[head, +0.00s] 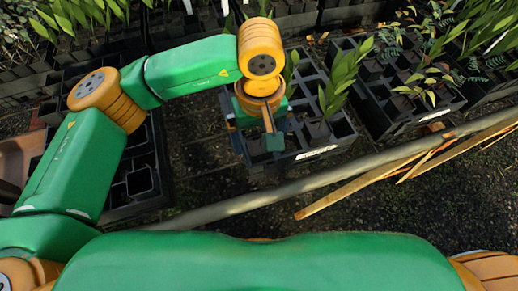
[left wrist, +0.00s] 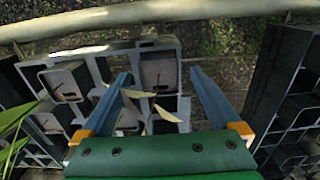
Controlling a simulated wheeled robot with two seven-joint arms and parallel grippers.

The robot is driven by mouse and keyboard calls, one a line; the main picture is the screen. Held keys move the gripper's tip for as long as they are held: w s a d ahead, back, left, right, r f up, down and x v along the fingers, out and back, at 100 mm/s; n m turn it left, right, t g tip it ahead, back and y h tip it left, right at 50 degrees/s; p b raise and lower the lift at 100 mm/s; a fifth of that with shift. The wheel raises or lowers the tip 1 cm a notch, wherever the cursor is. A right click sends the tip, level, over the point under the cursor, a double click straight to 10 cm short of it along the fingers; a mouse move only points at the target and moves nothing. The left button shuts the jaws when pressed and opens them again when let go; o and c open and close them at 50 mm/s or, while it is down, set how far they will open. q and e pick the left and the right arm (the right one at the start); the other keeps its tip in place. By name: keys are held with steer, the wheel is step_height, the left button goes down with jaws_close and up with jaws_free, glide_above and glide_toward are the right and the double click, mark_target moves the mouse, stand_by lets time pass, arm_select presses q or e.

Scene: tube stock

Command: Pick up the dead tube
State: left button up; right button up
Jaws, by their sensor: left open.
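A dead plant with pale, dry, tan leaves (left wrist: 152,108) shows between my fingers in the left wrist view. It appears to belong to a square tube (left wrist: 160,73) in the dark tray (left wrist: 180,42); the join of stem and tube is unclear. My left gripper (left wrist: 161,76) is open above this tray, one finger on each side of the dried leaves, holding nothing. In the head view my left gripper (head: 262,138) hangs over the front left of the tray (head: 318,152), and my wrist hides the tubes under it. My right gripper is in neither view.
Green-leaved tubes (head: 338,85) stand in the same tray, right of my gripper. Another tray (head: 410,112) lies farther right and a dark tray (head: 140,183) lies left. A long pale pole (head: 330,182) crosses in front. Bare ground separates the trays.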

arm_select(q)
steer(key=shift+f, duration=0.95)
jaws_close()
steer(key=shift+r, duration=0.15)
